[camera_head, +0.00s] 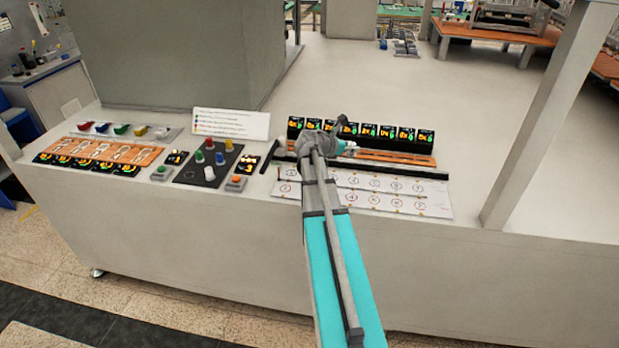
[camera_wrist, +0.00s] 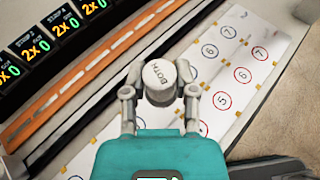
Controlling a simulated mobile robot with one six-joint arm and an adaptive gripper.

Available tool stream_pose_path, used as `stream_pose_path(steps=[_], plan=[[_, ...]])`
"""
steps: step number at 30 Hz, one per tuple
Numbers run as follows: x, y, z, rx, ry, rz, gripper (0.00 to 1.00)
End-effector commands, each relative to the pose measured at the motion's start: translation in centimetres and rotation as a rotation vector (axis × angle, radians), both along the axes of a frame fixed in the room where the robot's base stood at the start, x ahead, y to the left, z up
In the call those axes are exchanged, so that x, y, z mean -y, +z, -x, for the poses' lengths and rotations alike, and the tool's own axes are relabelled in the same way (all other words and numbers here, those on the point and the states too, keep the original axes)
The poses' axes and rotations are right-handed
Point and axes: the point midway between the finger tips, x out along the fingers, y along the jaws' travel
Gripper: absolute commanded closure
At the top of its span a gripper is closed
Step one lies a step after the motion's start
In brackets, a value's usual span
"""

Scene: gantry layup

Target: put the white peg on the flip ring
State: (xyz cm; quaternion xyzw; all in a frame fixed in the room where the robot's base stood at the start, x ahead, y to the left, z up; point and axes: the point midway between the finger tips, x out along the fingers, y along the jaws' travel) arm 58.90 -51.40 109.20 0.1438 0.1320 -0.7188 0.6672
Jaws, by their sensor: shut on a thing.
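One finger is on each side of the peg. In the camera_head view my gripper (camera_head: 338,147) is over the back of the panel, and a small white part, the held peg (camera_head: 350,146), shows at its right. A white card (camera_wrist: 175,125) with two rows of numbered rings lies below and to the right in the wrist view; it also shows in the camera_head view (camera_head: 430,205). Which ring is the flip ring I cannot tell.
A row of black displays (camera_head: 400,134) stands behind an orange strip (camera_head: 395,157). To the left is a black board (camera_head: 190,176) with several coloured knobs, one white (camera_head: 209,173). A white sign (camera_head: 231,123) stands behind it. The bench top at right is clear.

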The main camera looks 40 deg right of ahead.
Motion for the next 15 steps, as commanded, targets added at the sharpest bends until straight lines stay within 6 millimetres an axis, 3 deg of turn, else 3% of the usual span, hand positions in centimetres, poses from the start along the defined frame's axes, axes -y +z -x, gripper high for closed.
stream_pose_path(steps=[8, 15], plan=[[-3.4, 0.1, -4.0, 0.0, 0.065, 0.0, 1.0], [-9.2, 0.2, -9.5, 0.0, 0.164, 0.0, 1.0]])
